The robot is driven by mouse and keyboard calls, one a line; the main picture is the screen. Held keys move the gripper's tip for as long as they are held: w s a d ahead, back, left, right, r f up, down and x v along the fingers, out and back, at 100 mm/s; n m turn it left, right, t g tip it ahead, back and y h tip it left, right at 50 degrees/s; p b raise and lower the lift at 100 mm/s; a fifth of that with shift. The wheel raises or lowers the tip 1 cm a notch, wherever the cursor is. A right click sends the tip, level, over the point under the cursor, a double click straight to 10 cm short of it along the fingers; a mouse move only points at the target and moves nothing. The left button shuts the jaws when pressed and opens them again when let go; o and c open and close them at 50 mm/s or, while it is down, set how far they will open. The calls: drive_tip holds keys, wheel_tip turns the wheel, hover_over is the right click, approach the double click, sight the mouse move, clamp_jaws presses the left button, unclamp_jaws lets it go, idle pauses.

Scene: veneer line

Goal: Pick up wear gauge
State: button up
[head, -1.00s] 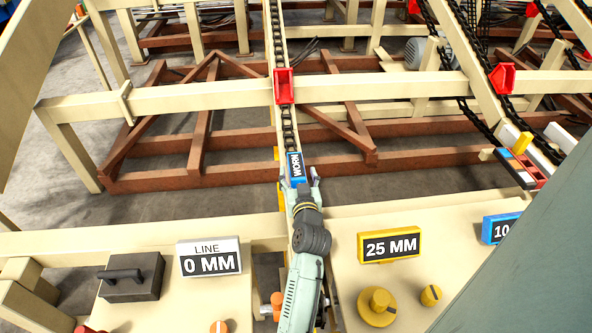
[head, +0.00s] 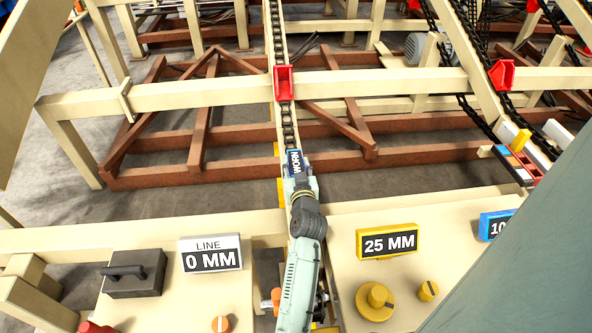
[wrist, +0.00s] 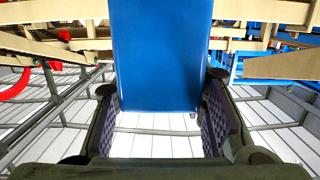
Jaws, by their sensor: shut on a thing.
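The wear gauge (head: 294,162) is a blue block with a dark "WORN" label, at the chain rail in the middle of the head view. My gripper (head: 298,182) is at its near end. In the wrist view the gauge (wrist: 161,55) is a plain blue slab between the two fingers of my gripper (wrist: 162,112). The finger pads are at its lower sides, and the gripper is shut on it. Whether the gauge still touches the chain or rail beneath cannot be told.
A chain rail (head: 278,40) with a red bracket (head: 284,83) runs away from me. A cream crossbeam (head: 180,92) crosses it. Panels with "LINE 0 MM" (head: 211,255) and "25 MM" (head: 389,243) signs flank my arm. A black handled box (head: 134,275) sits at left.

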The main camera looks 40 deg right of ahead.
drive_tip(key=shift+r, duration=0.1)
clamp_jaws()
